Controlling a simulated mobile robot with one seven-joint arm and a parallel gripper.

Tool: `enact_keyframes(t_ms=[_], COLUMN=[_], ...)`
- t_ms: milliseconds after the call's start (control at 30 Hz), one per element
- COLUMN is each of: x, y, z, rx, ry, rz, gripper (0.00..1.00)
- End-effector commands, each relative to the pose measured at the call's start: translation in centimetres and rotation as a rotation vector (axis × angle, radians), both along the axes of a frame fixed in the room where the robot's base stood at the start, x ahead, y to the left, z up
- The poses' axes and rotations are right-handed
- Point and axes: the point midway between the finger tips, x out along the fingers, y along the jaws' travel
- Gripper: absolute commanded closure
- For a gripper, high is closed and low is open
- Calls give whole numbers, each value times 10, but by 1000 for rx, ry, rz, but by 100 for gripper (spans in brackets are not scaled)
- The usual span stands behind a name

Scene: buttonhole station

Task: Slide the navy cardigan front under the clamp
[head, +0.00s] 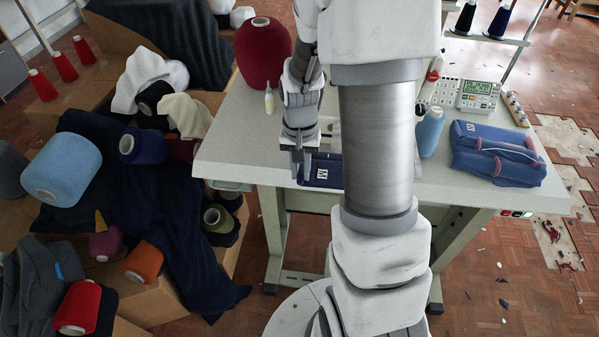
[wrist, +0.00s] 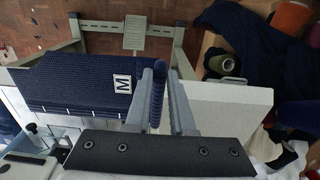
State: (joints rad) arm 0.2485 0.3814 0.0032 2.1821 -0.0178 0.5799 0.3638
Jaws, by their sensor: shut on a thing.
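The navy cardigan front (head: 322,175) lies at the front edge of the white table, partly hidden by my arm in the head view. In the wrist view the ribbed navy cardigan front (wrist: 68,82) lies flat with a white M label facing up. My gripper (head: 300,172) is at its left end in the head view. In the wrist view my gripper (wrist: 160,85) is shut on a narrow navy edge of it. Grey machine parts (wrist: 40,135) show beside the fabric at the lower left of the wrist view. I cannot clearly make out the clamp.
A dark red cone (head: 262,50) and a small bottle (head: 269,100) stand behind my gripper. Boxes with yarn and cloth crowd the left.

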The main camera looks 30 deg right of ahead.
Motion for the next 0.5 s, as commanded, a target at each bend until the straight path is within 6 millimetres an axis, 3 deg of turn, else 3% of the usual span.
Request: enact_keyframes(t_ms=[167,500], x=[8,29], y=[-6,-20], z=[-10,-8], rx=[0,-1], ry=[0,-1], rz=[-1,0], gripper=[100,100])
